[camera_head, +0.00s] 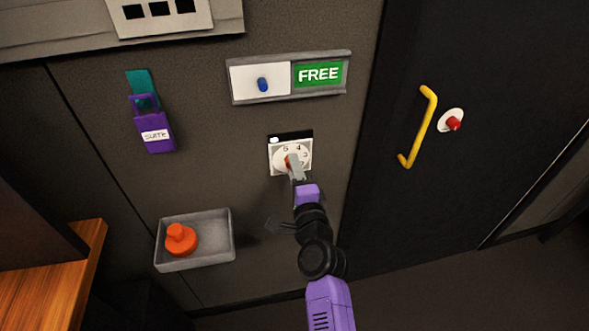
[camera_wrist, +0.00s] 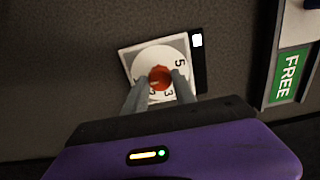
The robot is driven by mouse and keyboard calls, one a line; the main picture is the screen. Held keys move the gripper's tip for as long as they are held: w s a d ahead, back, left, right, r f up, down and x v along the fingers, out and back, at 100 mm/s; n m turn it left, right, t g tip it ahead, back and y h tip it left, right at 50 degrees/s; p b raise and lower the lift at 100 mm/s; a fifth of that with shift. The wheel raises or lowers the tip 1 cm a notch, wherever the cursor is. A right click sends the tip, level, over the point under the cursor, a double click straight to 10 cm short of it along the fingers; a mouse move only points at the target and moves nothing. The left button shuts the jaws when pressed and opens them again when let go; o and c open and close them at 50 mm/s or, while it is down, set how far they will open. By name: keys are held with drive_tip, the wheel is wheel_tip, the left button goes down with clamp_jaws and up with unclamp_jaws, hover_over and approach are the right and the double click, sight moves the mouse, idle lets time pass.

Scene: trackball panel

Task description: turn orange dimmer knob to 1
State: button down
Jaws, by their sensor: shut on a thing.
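The orange dimmer knob (camera_wrist: 160,78) sits at the centre of a round white dial (camera_wrist: 146,60) on a square plate on the wall. My gripper (camera_wrist: 161,92) is shut on the knob, one finger on each side. In the head view my gripper (camera_head: 294,166) covers most of the knob. I cannot clearly tell which number the knob points to.
A slider panel with a green FREE sign (camera_head: 319,74) is above the dial. A grey tray (camera_head: 220,240) holding an orange object (camera_head: 181,240) is below left. A dark door with a yellow handle (camera_head: 420,128) is at right.

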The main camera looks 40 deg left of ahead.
drive_tip(key=shift+f, duration=0.1)
drive_tip(key=c, duration=1)
unclamp_jaws()
drive_tip(key=shift+s+d, duration=0.1)
drive_tip(key=p+v, duration=0.1)
drive_tip(key=v, duration=0.6)
drive_tip(key=shift+s+d, duration=0.2)
